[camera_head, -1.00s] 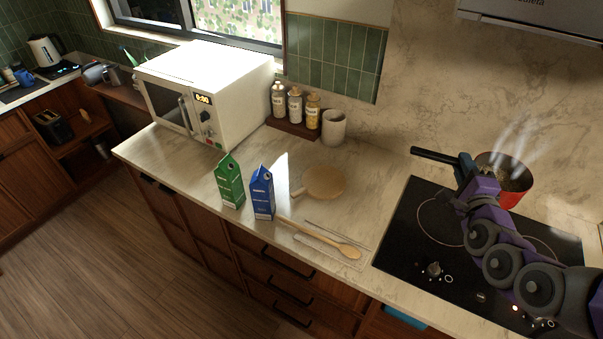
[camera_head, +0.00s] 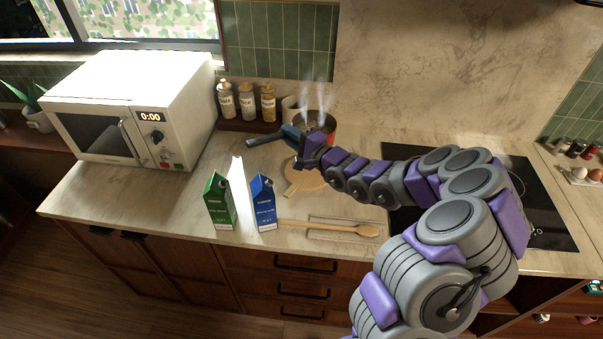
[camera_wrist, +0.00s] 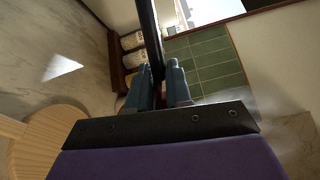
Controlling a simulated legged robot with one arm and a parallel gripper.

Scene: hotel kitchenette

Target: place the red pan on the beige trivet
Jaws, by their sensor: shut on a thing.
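The red pan (camera_head: 329,130) steams in the head view, its black handle (camera_head: 264,140) pointing left. My gripper (camera_head: 292,133) is shut on the handle; the dark handle (camera_wrist: 147,35) also runs between my fingers (camera_wrist: 164,85) in the wrist view. The round beige trivet (camera_head: 305,178) lies on the counter just in front of and below the pan, partly hidden by my arm. The trivet (camera_wrist: 45,140) also shows at the lower left of the wrist view. The pan looks held above the counter, behind the trivet; the exact height is hard to tell.
A green carton (camera_head: 219,203) and a blue carton (camera_head: 263,203) stand left of the trivet. A wooden spoon (camera_head: 340,229) lies in front. Bottles (camera_head: 247,102) and a pale cup (camera_head: 293,108) stand behind. The microwave (camera_head: 135,108) is at left, the black cooktop (camera_head: 540,205) at right.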

